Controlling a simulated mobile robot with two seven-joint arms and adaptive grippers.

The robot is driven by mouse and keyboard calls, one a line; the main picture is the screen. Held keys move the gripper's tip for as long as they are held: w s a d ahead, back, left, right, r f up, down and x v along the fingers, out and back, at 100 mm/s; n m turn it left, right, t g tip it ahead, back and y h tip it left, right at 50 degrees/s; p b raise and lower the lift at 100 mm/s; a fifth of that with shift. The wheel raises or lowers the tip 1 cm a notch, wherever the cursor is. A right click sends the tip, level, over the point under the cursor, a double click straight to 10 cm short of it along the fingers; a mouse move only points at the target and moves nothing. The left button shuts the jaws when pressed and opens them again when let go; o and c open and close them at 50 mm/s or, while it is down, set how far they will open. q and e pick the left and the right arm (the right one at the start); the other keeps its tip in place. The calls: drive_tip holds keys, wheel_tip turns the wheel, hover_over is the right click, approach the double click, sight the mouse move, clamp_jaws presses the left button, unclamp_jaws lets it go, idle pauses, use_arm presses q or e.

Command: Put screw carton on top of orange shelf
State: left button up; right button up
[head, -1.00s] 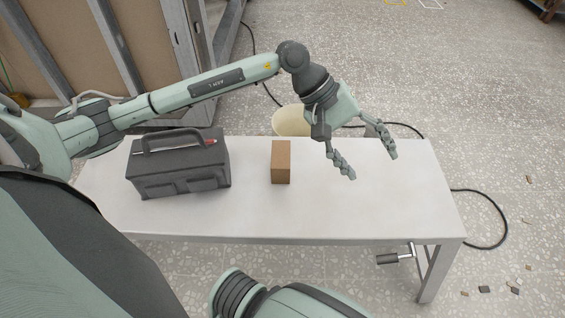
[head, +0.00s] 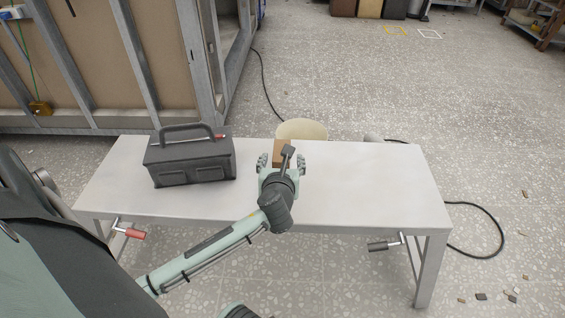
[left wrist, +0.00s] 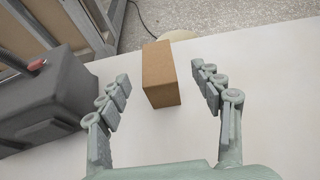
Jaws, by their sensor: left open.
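The screw carton, a small plain brown box (head: 280,148), stands on the white table. In the left wrist view the carton (left wrist: 161,75) is between the fingertips, with a gap on each side. My left gripper (head: 282,160) is open, low at the near side of the carton, and partly hides it in the head view. Its two fingers (left wrist: 160,80) also show in the left wrist view. My right gripper is out of view. No orange shelf can be clearly made out.
A dark grey toolbox (head: 190,160) stands left of the carton on the white table (head: 370,190). The right part of the tabletop is clear. A round pale stool seat (head: 302,129) is behind the table. A metal-framed wall (head: 120,60) rises at back left.

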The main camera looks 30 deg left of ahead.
use_arm(q)
drive_tip(key=x, duration=0.2)
drive_tip(key=b+x, duration=0.1)
drive_tip(key=x, duration=0.4)
drive_tip(key=shift+a+f, duration=0.2)
drive_tip(key=shift+f, duration=0.15)
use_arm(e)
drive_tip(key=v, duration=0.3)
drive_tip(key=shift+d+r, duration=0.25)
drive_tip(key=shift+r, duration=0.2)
use_arm(q)
drive_tip(key=c, duration=1.5)
drive_tip(key=shift+r, duration=0.1)
clamp_jaws()
